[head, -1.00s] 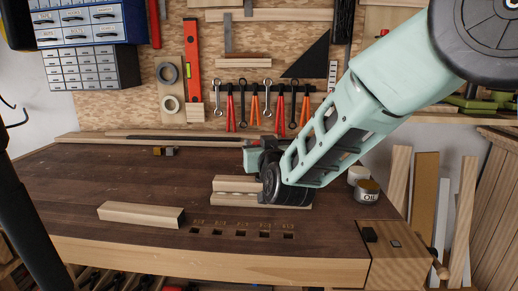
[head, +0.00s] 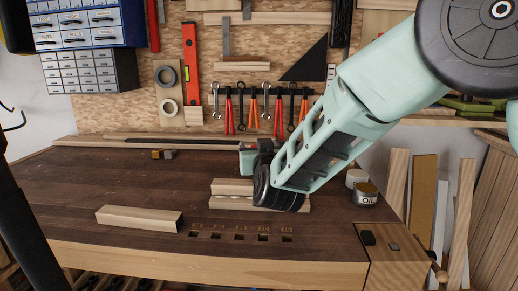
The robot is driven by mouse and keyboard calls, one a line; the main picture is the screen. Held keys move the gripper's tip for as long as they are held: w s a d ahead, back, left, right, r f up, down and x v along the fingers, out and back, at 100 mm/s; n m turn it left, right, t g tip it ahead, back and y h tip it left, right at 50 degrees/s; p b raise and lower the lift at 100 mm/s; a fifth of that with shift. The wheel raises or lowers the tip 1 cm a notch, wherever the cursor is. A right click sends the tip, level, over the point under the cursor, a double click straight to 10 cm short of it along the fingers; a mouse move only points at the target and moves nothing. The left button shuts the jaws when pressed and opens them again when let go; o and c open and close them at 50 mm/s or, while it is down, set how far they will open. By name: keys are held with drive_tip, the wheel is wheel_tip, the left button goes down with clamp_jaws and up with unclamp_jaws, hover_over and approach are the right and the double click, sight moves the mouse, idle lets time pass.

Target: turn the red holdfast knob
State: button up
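I cannot make out a red holdfast knob in the head view; it may be hidden behind my arm. My gripper (head: 252,158) is above the workbench (head: 90,190), behind two pale wood strips (head: 232,187). The wrist covers part of these strips. The fingers are small and partly hidden by the wrist, so their opening and anything between them cannot be told.
A pale wood block (head: 138,218) lies at the front left, near a row of square holes (head: 240,237). A small brown and grey item (head: 163,154) lies farther back. An oil tin (head: 366,194) stands at the right. The left bench surface is mostly clear.

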drive_tip(key=v, duration=1.7)
drive_tip(key=shift+s+b, duration=0.25)
drive_tip(key=shift+b, duration=0.15)
drive_tip(key=s+f+g, duration=0.1)
drive_tip(key=s+a+f+n+g+y, duration=0.1)
drive_tip(key=f+g, duration=0.1)
drive_tip(key=s+f+g+y, duration=0.1)
drive_tip(key=g, duration=0.1)
drive_tip(key=shift+a+f+n, duration=0.2)
drive_tip(key=shift+a+n, duration=0.05)
drive_tip(key=shift+n, duration=0.15)
drive_tip(key=s+d+f+n+g+h, duration=0.2)
drive_tip(key=s+d+f+g+h, duration=0.15)
drive_tip(key=s+d+g, duration=0.5)
drive_tip(key=s+d+f+n+g+h, duration=0.15)
drive_tip(key=s+d+f+g, duration=0.35)
drive_tip(key=s, duration=0.6)
wheel_tip(320, 180, up, 15)
drive_tip(key=p, duration=1.4)
drive_tip(key=shift+s+d+t, duration=0.4)
drive_tip(key=shift+d+t, duration=0.05)
